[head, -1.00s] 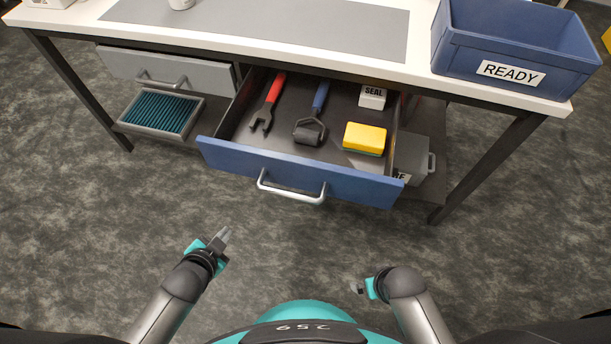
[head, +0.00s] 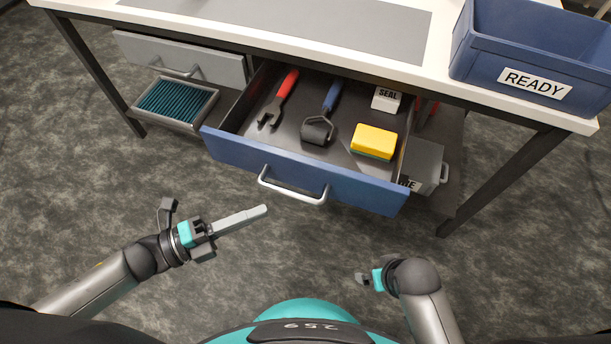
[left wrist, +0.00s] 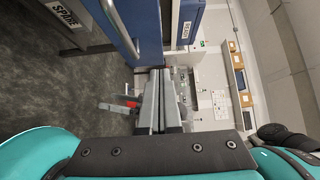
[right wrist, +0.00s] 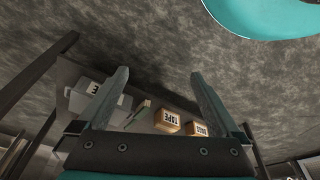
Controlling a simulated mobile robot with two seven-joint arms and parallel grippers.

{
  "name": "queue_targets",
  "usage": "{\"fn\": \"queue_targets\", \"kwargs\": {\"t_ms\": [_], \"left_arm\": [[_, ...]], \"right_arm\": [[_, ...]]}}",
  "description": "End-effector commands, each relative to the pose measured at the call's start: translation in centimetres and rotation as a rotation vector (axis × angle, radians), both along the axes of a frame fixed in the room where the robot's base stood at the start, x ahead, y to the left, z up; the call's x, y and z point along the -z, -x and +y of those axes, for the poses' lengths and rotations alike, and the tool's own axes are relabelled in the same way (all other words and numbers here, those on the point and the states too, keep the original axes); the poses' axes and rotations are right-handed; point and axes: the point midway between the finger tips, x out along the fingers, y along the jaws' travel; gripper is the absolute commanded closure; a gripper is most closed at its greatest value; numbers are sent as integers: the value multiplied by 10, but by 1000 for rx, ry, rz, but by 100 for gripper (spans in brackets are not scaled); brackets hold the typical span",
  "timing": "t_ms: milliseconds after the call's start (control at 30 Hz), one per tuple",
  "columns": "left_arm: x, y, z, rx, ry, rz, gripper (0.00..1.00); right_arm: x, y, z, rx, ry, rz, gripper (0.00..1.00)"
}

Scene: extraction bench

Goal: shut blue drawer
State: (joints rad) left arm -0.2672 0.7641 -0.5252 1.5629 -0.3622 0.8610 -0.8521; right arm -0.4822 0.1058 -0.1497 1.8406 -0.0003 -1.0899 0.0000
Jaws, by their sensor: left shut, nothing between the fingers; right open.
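The blue drawer (head: 240,157) is pulled out from under the bench, with a silver bar handle (head: 293,190) on its front. The drawer front also shows in the left wrist view (left wrist: 113,22). My right gripper (head: 362,279) is low, in front of the drawer; its fingers (right wrist: 158,85) are open and empty in the right wrist view.
A closed grey drawer (head: 175,57) sits to the left, above a teal-filled tray (head: 206,112). A blue READY bin (head: 470,72) stands on the bench top. A grey case (head: 428,165) and TAPE box (right wrist: 167,121) are on the lower shelf. The floor before the drawer is clear.

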Motion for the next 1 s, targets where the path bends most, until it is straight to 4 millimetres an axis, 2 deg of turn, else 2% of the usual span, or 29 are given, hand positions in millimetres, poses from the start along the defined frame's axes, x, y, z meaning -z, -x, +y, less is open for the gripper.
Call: {"fn": "queue_targets", "kwargs": {"t_ms": [433,700,1000], "left_arm": [[0,-44,-84,-2,4,-2,100],[1,-71,-89,-4,1,2,100],[0,-79,-92,-5,1,4,100]], "right_arm": [[-36,-15,2,3,-8,-60,0],[-59,-20,2,4,-12,-90,0],[-67,-20,3,4,-14,-100,0]]}}
